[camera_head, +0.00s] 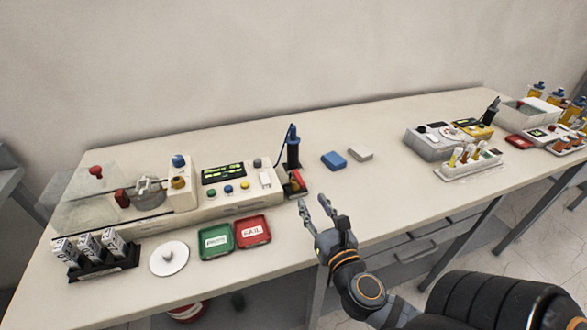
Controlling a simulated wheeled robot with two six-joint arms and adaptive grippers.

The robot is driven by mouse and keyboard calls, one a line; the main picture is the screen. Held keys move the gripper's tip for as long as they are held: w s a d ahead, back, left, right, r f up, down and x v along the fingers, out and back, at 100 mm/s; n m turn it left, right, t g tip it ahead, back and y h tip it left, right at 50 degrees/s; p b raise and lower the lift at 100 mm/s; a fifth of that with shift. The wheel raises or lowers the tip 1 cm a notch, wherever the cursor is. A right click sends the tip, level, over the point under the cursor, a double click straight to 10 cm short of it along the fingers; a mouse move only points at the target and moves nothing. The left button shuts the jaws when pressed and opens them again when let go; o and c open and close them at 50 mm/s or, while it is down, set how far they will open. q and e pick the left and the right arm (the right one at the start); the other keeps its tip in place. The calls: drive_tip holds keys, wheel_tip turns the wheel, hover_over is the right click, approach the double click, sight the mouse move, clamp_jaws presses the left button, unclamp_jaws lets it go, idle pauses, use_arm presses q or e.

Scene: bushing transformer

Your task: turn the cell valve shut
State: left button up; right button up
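A tester (225,192) stands on the left half of the bench, with a green-lit display and coloured buttons. At its left end is a metal test cell (148,190) with a clear cover. A red handle (122,198) sits at the left of the cell, and a blue-topped brass fitting (178,166) stands behind and to its right. I cannot tell which of these is the cell valve. My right gripper (318,206) is at the bench's front edge, right of the tester and well away from the cell. Its fingers are apart and empty. My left gripper is not in view.
Green (216,241) and red (253,232) trays, a white disc (169,258) and a black rack of cartons (97,256) lie in front of the tester. A blue-and-black pen-like tool (292,150) stands upright to its right. Blue (333,160) and white blocks lie mid-bench, with clear surface around them.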

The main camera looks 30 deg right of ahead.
sight(304, 186)
drive_tip(key=shift+w+d+r, duration=0.15)
drive_tip(key=shift+w+r, duration=0.2)
drive_tip(key=shift+w, duration=0.15)
drive_tip(key=shift+p+x, duration=0.5)
drive_tip(key=shift+x, duration=0.4)
drive_tip(key=x, duration=0.4)
drive_tip(key=shift+w+f+p, duration=0.1)
drive_tip(key=shift+p, duration=0.3)
drive_tip(key=shift+x, duration=1.2)
drive_tip(key=shift+w+f, duration=0.15)
drive_tip(key=shift+w, duration=0.05)
drive_tip(key=c, duration=0.4)
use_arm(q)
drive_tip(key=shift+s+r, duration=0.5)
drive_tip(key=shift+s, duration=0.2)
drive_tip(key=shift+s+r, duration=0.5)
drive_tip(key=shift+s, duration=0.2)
use_arm(e)
clamp_jaws()
